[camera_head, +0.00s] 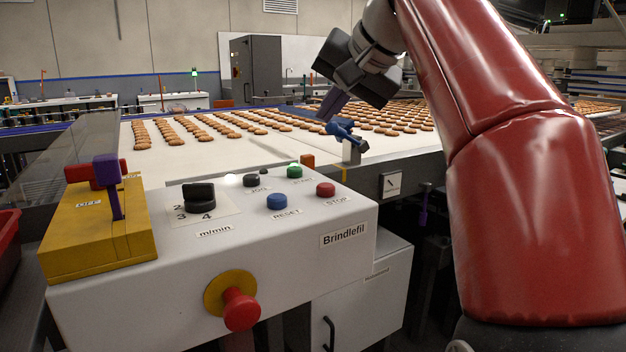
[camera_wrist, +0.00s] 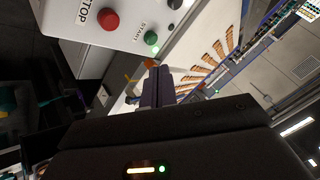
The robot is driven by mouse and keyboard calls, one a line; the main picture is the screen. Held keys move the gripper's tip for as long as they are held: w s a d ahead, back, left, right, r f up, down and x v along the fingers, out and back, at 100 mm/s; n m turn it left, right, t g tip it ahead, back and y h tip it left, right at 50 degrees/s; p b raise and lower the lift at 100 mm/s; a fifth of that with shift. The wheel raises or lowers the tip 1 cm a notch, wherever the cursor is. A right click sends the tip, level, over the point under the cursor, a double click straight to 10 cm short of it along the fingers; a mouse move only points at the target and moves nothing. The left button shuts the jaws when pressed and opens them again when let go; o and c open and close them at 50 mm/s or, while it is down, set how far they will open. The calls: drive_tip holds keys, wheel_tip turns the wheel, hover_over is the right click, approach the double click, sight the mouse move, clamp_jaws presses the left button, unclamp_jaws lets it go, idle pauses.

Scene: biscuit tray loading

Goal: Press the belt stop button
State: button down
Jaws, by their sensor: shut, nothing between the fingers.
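The belt stop button is the red button (camera_head: 325,189) above a "STOP" label on the sloped top of the white control box (camera_head: 285,285). In the wrist view the red button (camera_wrist: 108,19) shows at the upper left, uncovered. My gripper (camera_head: 331,106) is above and behind the box, over the belt side, apart from the button. Its dark purple fingers (camera_wrist: 158,84) are shut and empty, below and right of the button in the wrist view. A green start button (camera_head: 294,171) sits beside it; a small green light is lit near it.
A blue button (camera_head: 277,201), black knob (camera_head: 199,197) and red mushroom button (camera_head: 241,311) are on the same box. A yellow switch box (camera_head: 99,232) stands at left. A blue clamp (camera_head: 343,130) stands at the belt edge. Biscuit rows lie on the white belt (camera_head: 205,165).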

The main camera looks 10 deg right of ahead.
sight(330, 188)
drive_tip(key=shift+s, duration=0.1)
wheel_tip(330, 188, down, 9)
drive_tip(key=b, duration=0.4)
drive_tip(key=shift+b, duration=0.4)
idle(1.9)
drive_tip(key=shift+f, duration=0.35)
drive_tip(key=shift+f+b, duration=0.6)
drive_tip(key=shift+b, duration=0.05)
idle(0.5)
drive_tip(key=shift+r, duration=0.1)
drive_tip(key=shift+r+p, duration=0.95)
drive_tip(key=shift+p, duration=0.1)
